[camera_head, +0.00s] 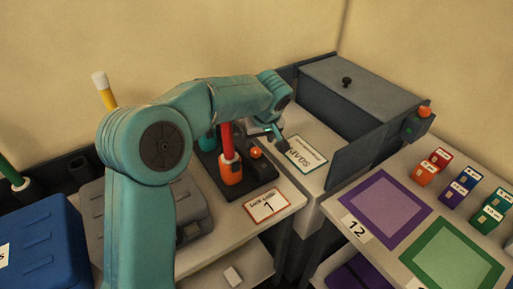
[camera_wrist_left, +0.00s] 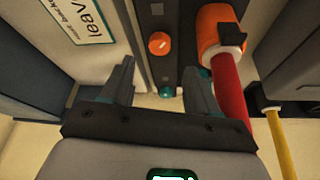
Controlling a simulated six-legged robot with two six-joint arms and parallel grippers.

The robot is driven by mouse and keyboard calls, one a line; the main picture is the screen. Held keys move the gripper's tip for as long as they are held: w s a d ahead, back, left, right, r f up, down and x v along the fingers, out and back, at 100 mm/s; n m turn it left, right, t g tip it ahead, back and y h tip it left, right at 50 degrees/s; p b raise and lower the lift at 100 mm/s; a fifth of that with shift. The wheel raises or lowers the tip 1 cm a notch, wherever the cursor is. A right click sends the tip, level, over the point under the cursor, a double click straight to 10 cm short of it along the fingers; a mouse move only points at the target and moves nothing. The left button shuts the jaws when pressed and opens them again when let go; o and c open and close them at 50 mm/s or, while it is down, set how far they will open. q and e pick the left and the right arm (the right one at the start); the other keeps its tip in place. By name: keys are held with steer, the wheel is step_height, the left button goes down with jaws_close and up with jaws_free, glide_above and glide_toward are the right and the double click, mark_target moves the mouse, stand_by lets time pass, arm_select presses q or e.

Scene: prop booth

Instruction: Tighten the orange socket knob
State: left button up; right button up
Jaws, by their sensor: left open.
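The small round orange knob (camera_head: 255,152) sits on a dark panel (camera_head: 263,171) beside an orange socket (camera_head: 231,173) with a red plug or rod (camera_head: 226,140) standing in it. In the left wrist view the knob (camera_wrist_left: 158,43) lies beyond and roughly between my fingertips, with the orange socket (camera_wrist_left: 219,28) and red rod (camera_wrist_left: 230,95) to its right. My left gripper (camera_head: 277,138) reaches down near the panel, just right of and above the knob in the head view. Its two fingers (camera_wrist_left: 158,75) are apart with nothing between them. My right gripper is not in view.
A labelled card (camera_head: 306,154) lies right of the panel, before a grey box (camera_head: 365,88) with a black knob. Purple (camera_head: 386,208) and green (camera_head: 452,258) mats and several small blocks lie at right. A blue case (camera_head: 40,245) stands left.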

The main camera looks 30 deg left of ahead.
mark_target(256, 150)
arm_select(q)
steer(key=x, duration=0.7)
steer(key=shift+f, duration=0.1)
steer(key=shift+c, duration=0.2)
